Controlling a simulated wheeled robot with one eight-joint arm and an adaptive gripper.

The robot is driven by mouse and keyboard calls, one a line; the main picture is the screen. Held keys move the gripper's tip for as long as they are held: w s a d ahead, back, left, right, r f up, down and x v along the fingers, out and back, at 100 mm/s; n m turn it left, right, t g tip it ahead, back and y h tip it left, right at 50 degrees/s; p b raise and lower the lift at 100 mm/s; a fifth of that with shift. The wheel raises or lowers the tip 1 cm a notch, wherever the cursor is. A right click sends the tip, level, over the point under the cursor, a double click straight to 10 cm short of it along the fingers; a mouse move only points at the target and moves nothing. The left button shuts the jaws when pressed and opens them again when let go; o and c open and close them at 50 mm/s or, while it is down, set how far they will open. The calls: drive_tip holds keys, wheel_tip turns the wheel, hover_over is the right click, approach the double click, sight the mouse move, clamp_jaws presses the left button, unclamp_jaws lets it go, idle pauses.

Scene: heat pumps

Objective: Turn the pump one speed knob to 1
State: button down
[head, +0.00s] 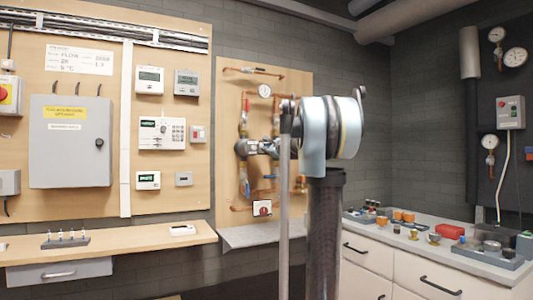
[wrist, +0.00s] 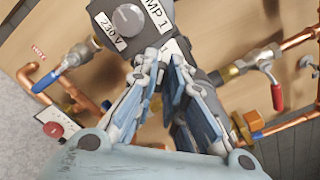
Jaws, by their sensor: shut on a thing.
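In the wrist view the grey pump (wrist: 195,18) carries a label (wrist: 155,14) ending in "MP 1", a "230 V" tag and a round silver part (wrist: 128,18). My gripper (wrist: 172,68) has its fingers drawn together against the pump's face, just below the label. It is shut on the speed knob, which the fingers almost wholly hide; its setting cannot be read. In the head view my arm covers the right side of the pipe board (head: 228,90), and the pump and fingers there are small and partly hidden.
Copper pipes surround the pump, with a red valve handle (wrist: 277,96) at right and a blue one (wrist: 41,82) at left. A red knob (wrist: 54,130) on a white plate sits lower left. A cluttered counter (head: 380,228) stands at right; a wooden shelf (head: 110,240) at left.

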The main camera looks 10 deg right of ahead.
drive_tip(key=shift+a, duration=0.1)
drive_tip(key=c, duration=1.7)
unclamp_jaws()
drive_tip(key=shift+o, duration=0.2)
drive_tip(key=shift+s, duration=0.1)
drive_tip(key=v, duration=1.1)
drive_tip(key=shift+s, duration=0.35)
